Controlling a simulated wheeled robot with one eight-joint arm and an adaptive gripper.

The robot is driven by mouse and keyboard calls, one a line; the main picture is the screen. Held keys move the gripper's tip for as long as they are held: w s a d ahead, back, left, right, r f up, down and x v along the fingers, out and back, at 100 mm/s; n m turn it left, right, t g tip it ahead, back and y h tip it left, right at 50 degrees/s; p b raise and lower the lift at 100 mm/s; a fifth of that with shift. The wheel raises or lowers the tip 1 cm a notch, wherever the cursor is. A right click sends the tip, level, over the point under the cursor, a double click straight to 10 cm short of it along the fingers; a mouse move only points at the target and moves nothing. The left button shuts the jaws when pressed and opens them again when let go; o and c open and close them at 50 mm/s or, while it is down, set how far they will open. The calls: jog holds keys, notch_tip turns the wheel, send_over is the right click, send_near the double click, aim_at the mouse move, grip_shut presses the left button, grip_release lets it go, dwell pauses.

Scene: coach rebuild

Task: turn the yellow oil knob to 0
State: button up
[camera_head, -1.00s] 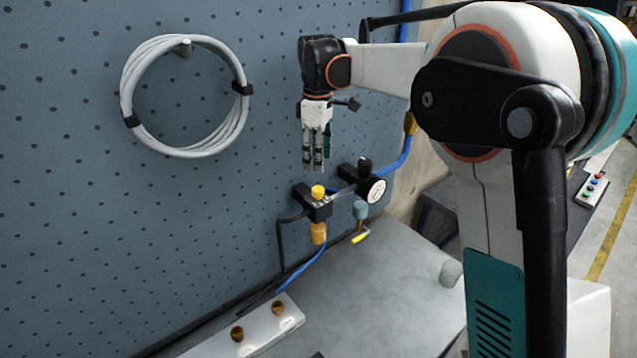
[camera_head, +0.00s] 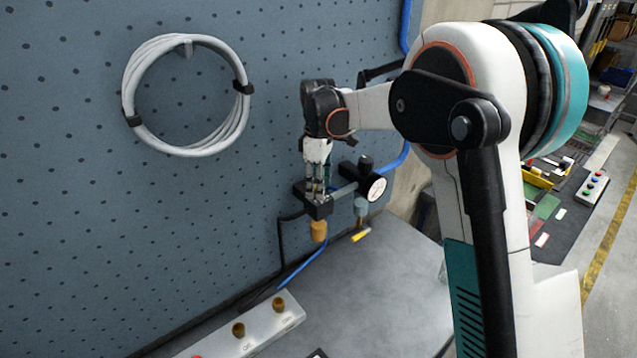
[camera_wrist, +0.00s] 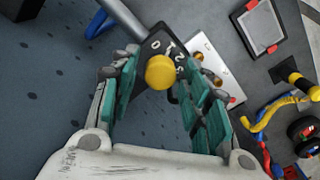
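The yellow oil knob (camera_wrist: 160,72) is a round cap on a black block (camera_wrist: 154,45) with white marks beside it; I read 0, 1 and 2. I cannot make out a pointer on the knob. My gripper (camera_wrist: 161,64) is open, with one teal-padded finger on each side of the knob. Whether a pad touches it I cannot tell. In the head view my gripper (camera_head: 317,190) points down at the black block (camera_head: 318,208), and its fingers hide the knob.
An amber bowl (camera_head: 319,231) hangs below. The blue pegboard (camera_head: 200,220) is close behind. A white panel (camera_head: 262,325) lies on the grey bench.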

jog(key=c, duration=0.7)
jog(key=shift+m, duration=0.4)
jog(key=m+b, duration=0.2)
jog(key=shift+f+m, duration=0.1)
jog(key=shift+m, duration=0.3)
jog(key=m+b, duration=0.2)
jog(key=m, duration=0.2)
jog(key=shift+m, duration=0.3)
jog(key=m+b, duration=0.1)
jog(key=m, duration=0.3)
jog(key=shift+m+b, duration=0.45)
jog(key=shift+m, duration=1.35)
